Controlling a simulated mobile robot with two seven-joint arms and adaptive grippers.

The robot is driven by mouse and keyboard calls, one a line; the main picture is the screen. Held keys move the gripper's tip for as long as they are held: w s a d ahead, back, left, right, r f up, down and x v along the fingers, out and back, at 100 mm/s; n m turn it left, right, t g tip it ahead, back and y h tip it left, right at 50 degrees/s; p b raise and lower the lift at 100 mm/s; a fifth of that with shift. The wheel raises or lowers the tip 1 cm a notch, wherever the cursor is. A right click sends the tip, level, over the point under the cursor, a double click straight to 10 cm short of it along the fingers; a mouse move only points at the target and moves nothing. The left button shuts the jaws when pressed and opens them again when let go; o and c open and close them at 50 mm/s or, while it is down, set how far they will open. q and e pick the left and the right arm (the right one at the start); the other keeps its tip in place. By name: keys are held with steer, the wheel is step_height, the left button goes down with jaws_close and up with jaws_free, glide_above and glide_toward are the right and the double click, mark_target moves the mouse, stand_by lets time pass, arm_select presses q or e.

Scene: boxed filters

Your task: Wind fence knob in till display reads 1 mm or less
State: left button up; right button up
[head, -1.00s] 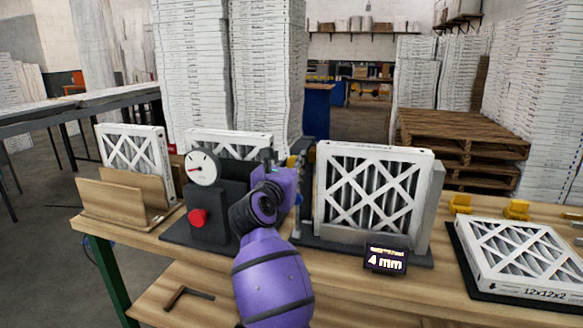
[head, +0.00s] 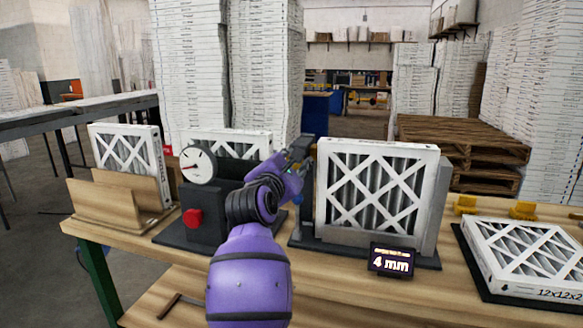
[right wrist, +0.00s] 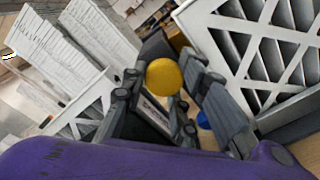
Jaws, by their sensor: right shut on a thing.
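The small dark display (head: 391,260) in front of the upright filter reads 4 mm. That white-framed filter (head: 375,190) stands on a dark base against a grey fence plate (head: 432,205). My right gripper (head: 303,152) is just left of this filter, and in the head view it hides what it holds. In the right wrist view its fingers (right wrist: 160,100) close around a round yellow knob (right wrist: 164,76). A blue knob (right wrist: 204,120) sits below it, outside the fingers. My left gripper is not in view.
A dial gauge (head: 198,165) and a red button (head: 192,218) are on the dark machine left of my arm. A wooden holder (head: 105,205) with a filter stands farther left. Another filter (head: 525,255) lies flat at right. Bare bench lies in front of the display.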

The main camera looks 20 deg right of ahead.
steer(key=shift+a+r+m+b, duration=0.2)
steer(key=shift+r+m+b, duration=0.25)
steer(key=shift+m, duration=0.35)
steer(key=shift+r, duration=0.2)
steer(key=o, duration=1)
steer(key=shift+f, duration=0.2)
steer(key=shift+d+f, duration=0.1)
steer(key=shift+f, duration=0.05)
steer(key=v, duration=1.2)
